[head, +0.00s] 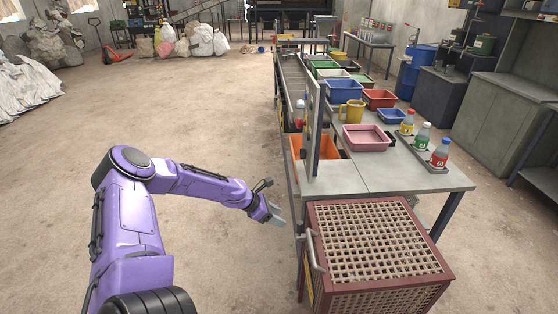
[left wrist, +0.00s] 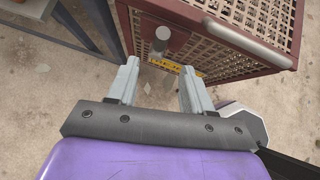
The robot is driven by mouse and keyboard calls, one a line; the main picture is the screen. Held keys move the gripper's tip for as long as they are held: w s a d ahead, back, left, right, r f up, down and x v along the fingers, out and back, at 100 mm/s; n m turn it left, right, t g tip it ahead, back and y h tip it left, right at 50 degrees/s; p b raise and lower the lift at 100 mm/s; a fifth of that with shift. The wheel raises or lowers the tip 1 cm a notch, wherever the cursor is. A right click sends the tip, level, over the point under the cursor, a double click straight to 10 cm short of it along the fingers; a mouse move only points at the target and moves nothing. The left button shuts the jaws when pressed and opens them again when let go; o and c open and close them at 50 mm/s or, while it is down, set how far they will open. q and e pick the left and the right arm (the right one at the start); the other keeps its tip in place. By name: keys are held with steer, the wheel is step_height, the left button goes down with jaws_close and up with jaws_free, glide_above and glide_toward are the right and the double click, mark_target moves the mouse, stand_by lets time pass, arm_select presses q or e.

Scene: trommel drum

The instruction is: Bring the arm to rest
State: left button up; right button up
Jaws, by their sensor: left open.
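My left arm is purple and reaches in from the left in the head view. Its left gripper (head: 277,216) is in the air just left of the red-brown lattice box (head: 375,243). In the left wrist view the left gripper (left wrist: 158,86) has its two grey fingers apart with nothing between them but bare floor. The lattice box (left wrist: 262,20) also shows there, beyond the fingertips, with a bar handle and a yellow label on its side. I cannot tell from these views whether a finger touches the box. My right gripper is not in view.
A grey workbench (head: 385,178) stands behind the box. The concrete floor (head: 200,110) to the left is open.

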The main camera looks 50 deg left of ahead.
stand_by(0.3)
arm_select(q)
steer(key=s+d+f+m+y+b, duration=0.35)
steer(key=d+f+m+y, duration=0.35)
steer(key=m, duration=0.5)
steer(key=s+d+f+m+g+b, duration=0.1)
steer(key=s+d+f+m, duration=0.2)
steer(key=s, duration=0.5)
steer(key=s+d+f+m+g+b, duration=0.1)
steer(key=s+d+f+m, duration=0.3)
steer(key=s, duration=0.5)
steer(key=s+d+f+m+g+b, duration=0.1)
steer(key=s+d+f+m, duration=0.3)
steer(key=s, duration=0.4)
steer(key=shift+s+d+m+g+y+b, duration=0.25)
steer(key=shift+d+m+g+y+b, duration=0.15)
steer(key=shift+d+g, duration=0.4)
steer(key=shift+f, duration=0.1)
